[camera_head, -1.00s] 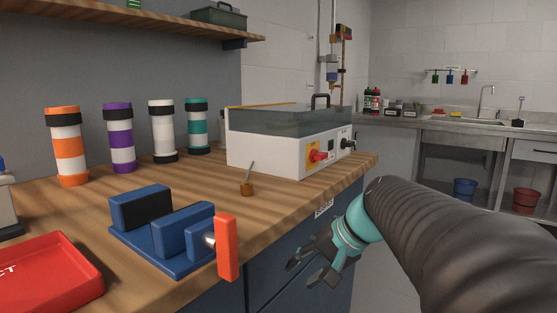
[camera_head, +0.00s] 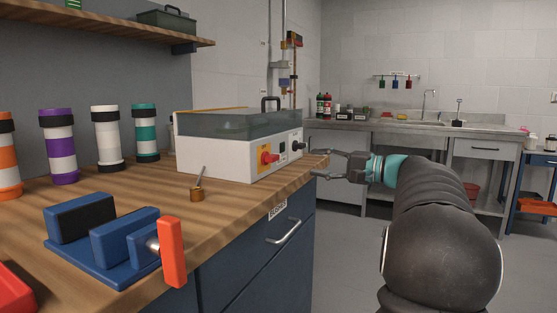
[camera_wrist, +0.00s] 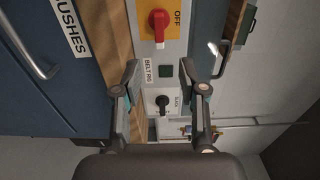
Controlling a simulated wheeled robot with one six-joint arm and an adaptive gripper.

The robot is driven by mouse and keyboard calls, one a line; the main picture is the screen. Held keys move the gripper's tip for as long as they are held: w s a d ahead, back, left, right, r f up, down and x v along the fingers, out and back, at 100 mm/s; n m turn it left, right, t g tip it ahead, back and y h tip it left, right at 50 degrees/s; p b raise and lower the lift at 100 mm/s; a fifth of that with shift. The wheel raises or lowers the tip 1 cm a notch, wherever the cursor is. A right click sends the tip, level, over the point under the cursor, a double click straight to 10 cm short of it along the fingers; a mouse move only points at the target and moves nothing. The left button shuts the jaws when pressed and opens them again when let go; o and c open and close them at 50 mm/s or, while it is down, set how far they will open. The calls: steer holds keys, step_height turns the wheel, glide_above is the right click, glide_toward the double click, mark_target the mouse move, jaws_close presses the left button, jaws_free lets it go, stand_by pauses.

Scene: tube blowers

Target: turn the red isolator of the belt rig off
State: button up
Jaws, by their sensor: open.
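The belt rig (camera_head: 212,158) is a white box with a clear top at the far end of the bench. Its red isolator (camera_head: 268,158) is a rotary knob on a yellow plate on the front panel. In the wrist view the red knob (camera_wrist: 158,24) is at the top, with the word OFF to its right on the yellow plate. My gripper (camera_head: 320,163) is open and empty, to the right of the panel and apart from the knob. In the wrist view its fingertips (camera_wrist: 160,67) are below the isolator, either side of the BELT RIG label. Nothing hides the knob.
A black knob (camera_wrist: 163,103) sits on the same panel. A small brass piece with a metal rod (camera_head: 198,190) stands before the rig. A blue block fixture with an orange handle (camera_head: 172,253) is nearer. Floor right of the bench is clear.

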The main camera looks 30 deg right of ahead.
mark_target(277, 158)
steer(key=x, duration=1.1)
steer(key=shift+w+a+p, duration=0.3)
steer(key=shift+p, duration=0.1)
jaws_close()
